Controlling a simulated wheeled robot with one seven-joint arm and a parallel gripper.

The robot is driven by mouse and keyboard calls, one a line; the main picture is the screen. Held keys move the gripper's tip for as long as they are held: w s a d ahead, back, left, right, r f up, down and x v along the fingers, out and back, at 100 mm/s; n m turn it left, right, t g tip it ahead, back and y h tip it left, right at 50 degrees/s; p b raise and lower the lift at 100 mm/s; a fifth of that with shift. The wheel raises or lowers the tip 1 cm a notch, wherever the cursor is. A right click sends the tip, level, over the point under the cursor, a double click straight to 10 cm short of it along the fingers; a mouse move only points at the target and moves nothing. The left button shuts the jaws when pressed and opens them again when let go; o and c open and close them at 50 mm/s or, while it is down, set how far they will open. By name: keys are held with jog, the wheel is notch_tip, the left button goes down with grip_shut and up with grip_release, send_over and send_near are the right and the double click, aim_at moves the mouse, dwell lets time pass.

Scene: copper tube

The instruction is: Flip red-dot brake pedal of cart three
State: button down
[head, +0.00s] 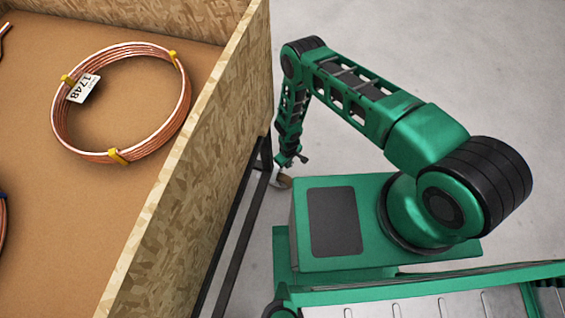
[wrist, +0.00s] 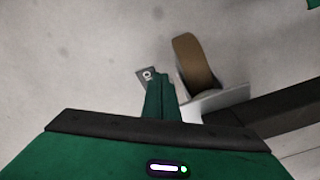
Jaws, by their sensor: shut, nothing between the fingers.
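The cart is an open chipboard crate (head: 195,165) on a dark metal frame (head: 243,235). Below its edge, a caster wheel (head: 283,182) shows in the head view, partly hidden. In the wrist view the caster has a brown wheel (wrist: 194,62) and a pale metal bracket (wrist: 217,101). I make out no brake pedal and no red dot. My gripper (head: 294,160) points down just above the caster, beside the frame. In the wrist view my gripper (wrist: 158,80) is shut and empty, left of the wheel. A small grey plate with a round mark lies at its tip; I cannot tell what it belongs to.
A copper tube coil (head: 122,103) with yellow ties and a tag reading 1748 lies in the crate. Part of another coil (head: 2,222) shows at the left edge. A dark frame bar (wrist: 285,108) runs right of the caster. Grey floor (head: 340,32) beyond is clear.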

jog(key=shift+f, duration=0.55)
jog(key=shift+r, duration=0.15)
notch_tip(320, 180, up, 7)
dwell(1.1)
jog(key=shift+w, duration=0.1)
dwell(0.4)
